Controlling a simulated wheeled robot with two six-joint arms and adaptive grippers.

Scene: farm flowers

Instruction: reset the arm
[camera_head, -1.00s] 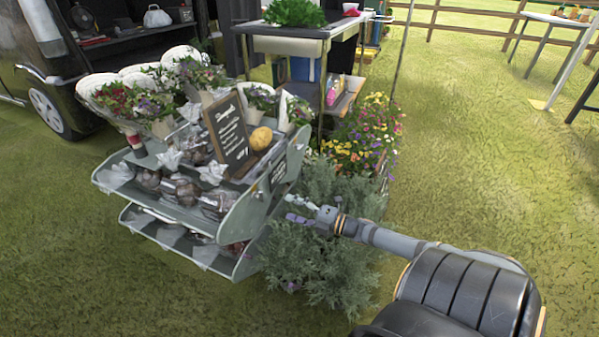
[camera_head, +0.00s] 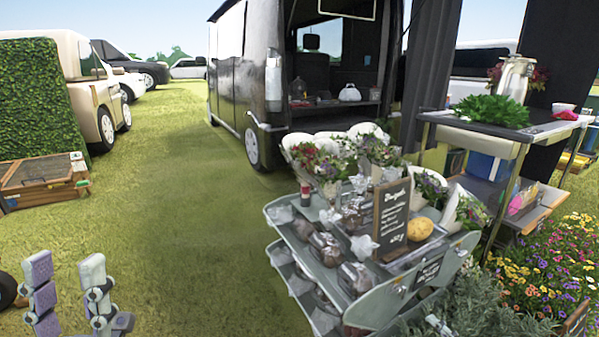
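My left gripper (camera_head: 67,265) is at the bottom left of the head view. Its two fingers stand upright and apart with only grass behind, so it is open and empty. It is well to the left of the grey tiered stand (camera_head: 385,315), touching nothing visible. A small pale tip, apparently of my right gripper (camera_head: 438,325), shows at the bottom edge beside the stand, in front of the grey-green plant (camera_head: 490,312). The rest of the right arm is out of view, and its finger opening cannot be made out.
The stand holds wrapped goods, bouquets (camera_head: 350,155), a chalkboard sign (camera_head: 392,218) and a yellow round item (camera_head: 420,229). A black van (camera_head: 240,80) is behind. A shelf table (camera_head: 515,132) and flowers (camera_head: 545,260) are at right. Open grass lies left of the stand.

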